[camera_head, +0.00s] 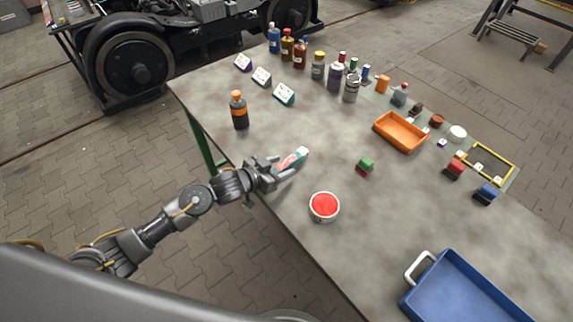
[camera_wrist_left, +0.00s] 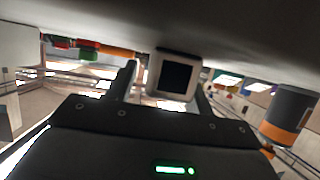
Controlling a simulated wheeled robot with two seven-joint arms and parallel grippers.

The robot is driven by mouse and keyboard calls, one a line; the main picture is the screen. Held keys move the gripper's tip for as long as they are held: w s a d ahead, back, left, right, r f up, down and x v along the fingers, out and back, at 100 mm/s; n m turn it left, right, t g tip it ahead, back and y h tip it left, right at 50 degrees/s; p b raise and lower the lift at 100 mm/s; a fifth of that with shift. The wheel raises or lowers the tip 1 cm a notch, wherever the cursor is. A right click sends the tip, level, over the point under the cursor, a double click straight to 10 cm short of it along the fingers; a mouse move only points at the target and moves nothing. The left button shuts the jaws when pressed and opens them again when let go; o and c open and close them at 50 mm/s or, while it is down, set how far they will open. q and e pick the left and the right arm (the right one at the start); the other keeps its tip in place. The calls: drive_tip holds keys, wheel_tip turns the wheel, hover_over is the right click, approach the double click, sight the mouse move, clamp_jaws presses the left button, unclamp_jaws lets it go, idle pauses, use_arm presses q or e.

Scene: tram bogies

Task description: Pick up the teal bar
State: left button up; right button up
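In the left wrist view, a box-shaped end with a dark face (camera_wrist_left: 179,77), apparently the bar's, shows between the two spread fingers (camera_wrist_left: 166,88). A gap shows beside the left-hand finger, and the bar appears to rest against the table. The gripper looks open. My right gripper is not in view.
A dark bottle with an orange cap (camera_head: 239,111) stands behind the gripper. A blue tray (camera_head: 408,303) is at the front right. The table's middle is mostly clear.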

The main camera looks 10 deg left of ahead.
sight(280, 167)
use_arm(q)
drive_tip(key=c, duration=1.1)
drive_tip(key=shift+o, duration=0.2)
drive_tip(key=shift+r, duration=0.1)
drive_tip(key=shift+r, duration=0.25)
wheel_tip(280, 167, up, 2)
drive_tip(key=shift+r+b, duration=0.2)
drive_tip(key=shift+b, duration=0.3)
drive_tip(key=s+r, duration=0.1)
drive_tip(key=r, duration=0.1)
drive_tip(key=s+a+r, duration=0.1)
drive_tip(key=s+r, duration=0.2)
drive_tip(key=r, duration=0.1)
drive_tip(key=shift+s+a, duration=0.25)
drive_tip(key=shift+s, duration=0.05)
drive_tip(key=s+a+r, duration=0.2)
drive_tip(key=s+r, duration=0.2)
drive_tip(key=s, duration=0.4)
drive_tip(key=shift+s+a, duration=0.4)
